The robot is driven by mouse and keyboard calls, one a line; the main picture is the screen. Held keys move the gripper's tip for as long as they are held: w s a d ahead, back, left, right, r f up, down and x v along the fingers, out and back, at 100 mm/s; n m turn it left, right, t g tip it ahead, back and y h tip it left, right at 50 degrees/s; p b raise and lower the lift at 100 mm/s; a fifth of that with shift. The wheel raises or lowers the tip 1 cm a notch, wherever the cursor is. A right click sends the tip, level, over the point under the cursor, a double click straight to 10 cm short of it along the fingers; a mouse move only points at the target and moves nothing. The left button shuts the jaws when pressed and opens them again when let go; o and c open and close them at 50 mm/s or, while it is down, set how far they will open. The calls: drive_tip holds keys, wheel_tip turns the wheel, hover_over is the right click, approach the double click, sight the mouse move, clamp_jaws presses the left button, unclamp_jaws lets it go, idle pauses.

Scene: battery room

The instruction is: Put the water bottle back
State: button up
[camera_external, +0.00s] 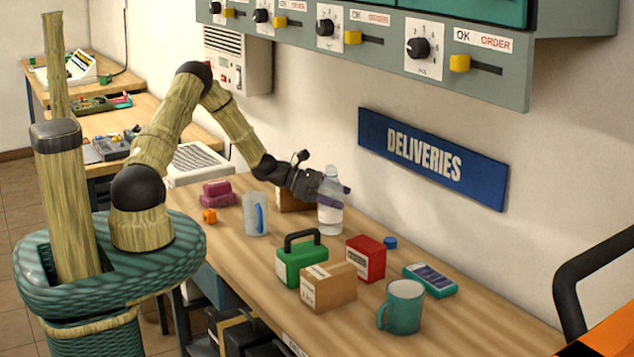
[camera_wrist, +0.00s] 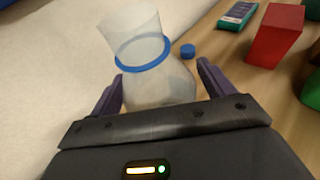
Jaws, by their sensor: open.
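The clear water bottle (camera_external: 330,214) stands upright on the wooden table near the wall, with a white label on its body. In the wrist view the bottle (camera_wrist: 158,82) shows its open neck with a blue ring, between the two purple fingers. My gripper (camera_external: 337,186) is at the bottle's upper part, with its fingers on either side. My gripper (camera_wrist: 160,88) is open, and I cannot tell whether either finger touches the bottle. A small blue cap (camera_external: 390,242) lies on the table to the right of the bottle; it also shows in the wrist view (camera_wrist: 188,51).
In front are a green case (camera_external: 300,262), a red box (camera_external: 365,259), a brown box (camera_external: 328,287), a teal mug (camera_external: 401,308) and a phone-like device (camera_external: 430,279).

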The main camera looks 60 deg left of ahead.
drive_tip(key=b+v, duration=0.2)
drive_tip(key=v, duration=1)
drive_tip(key=shift+r, duration=0.1)
drive_tip(key=s+d+m+g+y, duration=0.3)
drive_tip(key=s+d+m+g, duration=0.55)
drive_tip(key=d+m, duration=0.35)
drive_tip(key=s+d+r+m+y, duration=0.2)
drive_tip(key=s+d+m+y, duration=0.1)
drive_tip(key=s+m, duration=0.2)
drive_tip(key=s+d+r+m+y, duration=0.3)
drive_tip(key=s+m+y, duration=0.1)
drive_tip(key=m, duration=0.6)
drive_tip(key=shift+s+r+t, duration=0.3)
drive_tip(key=shift+s+t, duration=0.15)
drive_tip(key=shift+s, duration=0.1)
